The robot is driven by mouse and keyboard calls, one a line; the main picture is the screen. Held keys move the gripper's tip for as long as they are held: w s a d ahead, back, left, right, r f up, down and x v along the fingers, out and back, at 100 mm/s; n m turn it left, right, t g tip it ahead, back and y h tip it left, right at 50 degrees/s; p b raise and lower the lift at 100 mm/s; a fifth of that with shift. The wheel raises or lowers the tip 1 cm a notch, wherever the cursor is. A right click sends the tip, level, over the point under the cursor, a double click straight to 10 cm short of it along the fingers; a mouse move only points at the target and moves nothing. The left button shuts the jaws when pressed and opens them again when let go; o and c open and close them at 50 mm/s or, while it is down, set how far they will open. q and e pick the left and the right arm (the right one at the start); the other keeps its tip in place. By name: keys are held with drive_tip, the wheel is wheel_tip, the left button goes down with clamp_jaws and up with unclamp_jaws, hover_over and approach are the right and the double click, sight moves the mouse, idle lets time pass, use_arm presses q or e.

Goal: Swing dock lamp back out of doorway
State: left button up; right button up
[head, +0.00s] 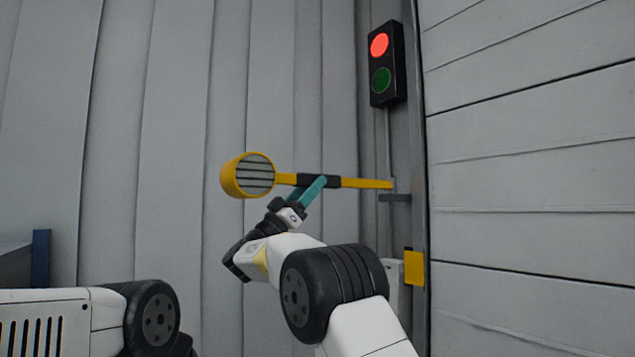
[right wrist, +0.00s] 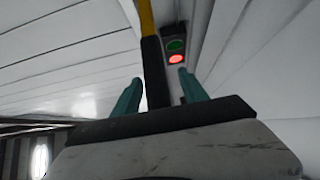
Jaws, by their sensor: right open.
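The dock lamp has a round yellow head (head: 235,177) with a grey slatted face. Its thin yellow arm (head: 365,183) runs level to the right, to a post beside the wall corner. A black grip sleeve (head: 308,180) sits on that arm; it also shows in the right wrist view (right wrist: 155,75). My right gripper (head: 315,190) is at the sleeve from below. In the right wrist view its teal fingers (right wrist: 160,92) stand apart, one on each side of the sleeve, with gaps showing. My left gripper is out of view.
A signal box (head: 386,64) with its red light lit and green dark hangs above the lamp's post. A grey bracket (head: 395,197) and a yellow plate (head: 414,267) are lower on the post. Grey ribbed panels (head: 170,120) stand behind. A blue post (head: 41,258) is at far left.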

drive_tip(key=shift+v, duration=2.65)
drive_tip(key=shift+d, duration=0.1)
